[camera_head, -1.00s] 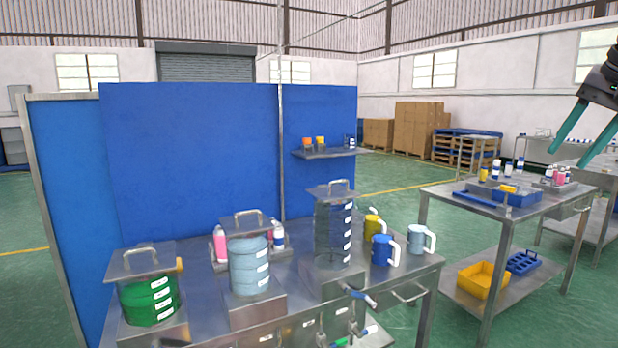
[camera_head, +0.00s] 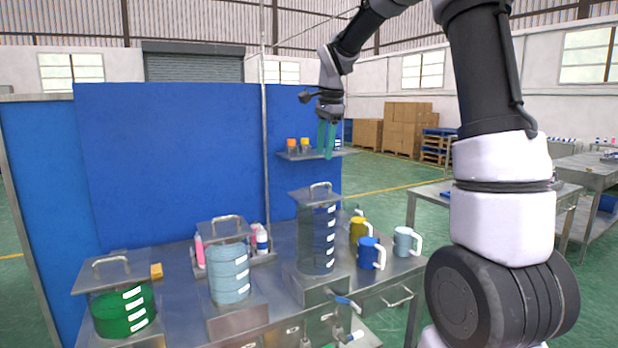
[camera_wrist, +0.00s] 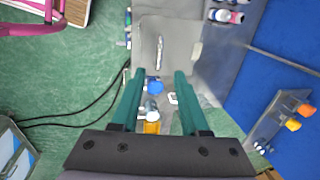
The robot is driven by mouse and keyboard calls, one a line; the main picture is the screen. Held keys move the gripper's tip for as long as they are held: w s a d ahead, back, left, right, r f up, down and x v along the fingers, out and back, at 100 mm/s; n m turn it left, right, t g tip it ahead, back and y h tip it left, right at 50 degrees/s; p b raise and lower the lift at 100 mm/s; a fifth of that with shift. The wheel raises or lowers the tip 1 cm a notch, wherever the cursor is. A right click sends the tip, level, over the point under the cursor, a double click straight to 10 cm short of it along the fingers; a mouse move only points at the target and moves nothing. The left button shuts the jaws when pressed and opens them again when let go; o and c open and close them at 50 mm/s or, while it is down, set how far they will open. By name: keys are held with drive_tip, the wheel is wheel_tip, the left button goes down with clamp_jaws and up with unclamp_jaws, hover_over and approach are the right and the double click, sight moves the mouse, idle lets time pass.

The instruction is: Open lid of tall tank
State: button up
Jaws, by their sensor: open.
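The tall tank (camera_head: 316,245) is a dark, clear cylinder with white labels, standing on a metal block on the steel bench. Its flat square lid (camera_head: 312,195) lies on top, with an arched metal handle (camera_head: 320,186) standing up from it. My gripper (camera_head: 326,155) has green fingers pointing down. It is above the tall tank and a little to the right in the head view, apart from the lid.
A light-blue tank (camera_head: 229,272) and a green tank (camera_head: 124,312) stand to the left, both lidded. Yellow, blue (camera_head: 371,254) and pale mugs (camera_head: 404,241) stand right of the tall tank. A small wall shelf (camera_head: 292,156) is behind, on the blue panel (camera_head: 170,165).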

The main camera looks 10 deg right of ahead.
sight(322, 184)
drive_tip(key=f, duration=0.3)
drive_tip(key=w+f, duration=0.1)
drive_tip(key=f, duration=0.5)
drive_tip(key=shift+w+a, duration=0.2)
drive_tip(key=shift+w, duration=0.15)
clamp_jaws()
idle(0.9)
